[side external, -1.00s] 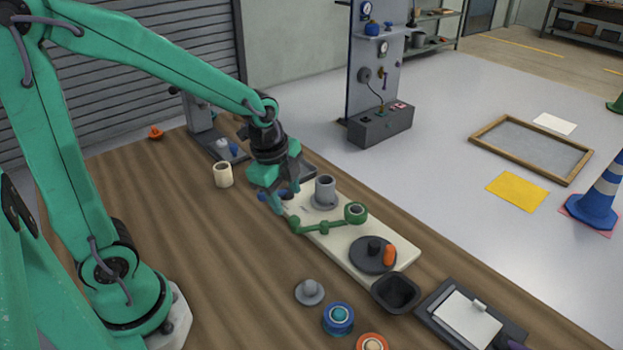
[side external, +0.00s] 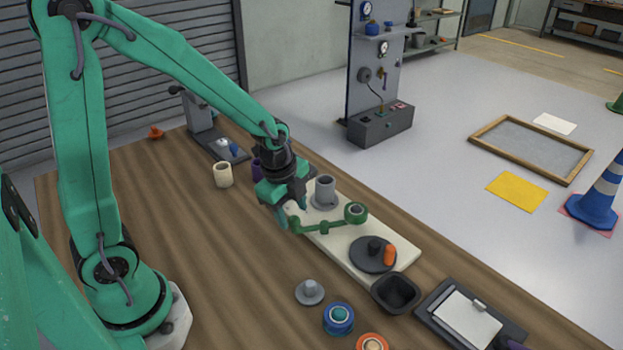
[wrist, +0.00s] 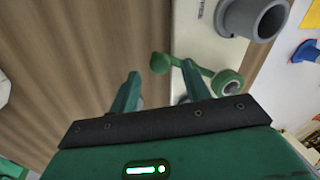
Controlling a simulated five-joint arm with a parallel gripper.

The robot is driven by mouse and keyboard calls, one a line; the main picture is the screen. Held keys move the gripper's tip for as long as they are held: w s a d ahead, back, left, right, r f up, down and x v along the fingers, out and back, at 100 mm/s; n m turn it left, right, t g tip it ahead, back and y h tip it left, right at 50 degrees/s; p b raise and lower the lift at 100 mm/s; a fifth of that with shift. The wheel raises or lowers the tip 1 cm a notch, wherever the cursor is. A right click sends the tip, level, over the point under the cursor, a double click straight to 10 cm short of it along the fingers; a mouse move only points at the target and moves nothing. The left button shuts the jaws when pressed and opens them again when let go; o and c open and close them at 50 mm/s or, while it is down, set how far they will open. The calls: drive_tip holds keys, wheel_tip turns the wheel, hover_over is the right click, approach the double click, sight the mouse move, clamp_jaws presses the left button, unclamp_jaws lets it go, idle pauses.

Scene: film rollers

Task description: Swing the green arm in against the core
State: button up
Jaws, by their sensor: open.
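The green arm (side external: 328,227) lies across the cream board, apart from the core. Its round roller end is on the right and its small knob end on the left. In the wrist view the green arm (wrist: 195,68) runs from the knob to the roller. The core (side external: 325,191), a grey upright cylinder on a flange, stands behind the arm; it also shows at the top of the wrist view (wrist: 250,18). My gripper (side external: 284,218) is open, low beside the knob end. In the wrist view my gripper (wrist: 160,70) has the knob between its fingertips; contact cannot be told.
The cream board (side external: 345,248) also bears a dark disc (side external: 373,258) with an orange peg (side external: 390,254). A black bin (side external: 396,292) stands at its near end. A cream cup (side external: 223,175) is left of my gripper.

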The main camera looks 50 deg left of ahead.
sight(293, 217)
drive_tip(key=shift+w+f, duration=0.2)
drive_tip(key=shift+f, duration=0.85)
drive_tip(key=shift+w+f, duration=0.15)
drive_tip(key=shift+f, duration=0.85)
clamp_jaws()
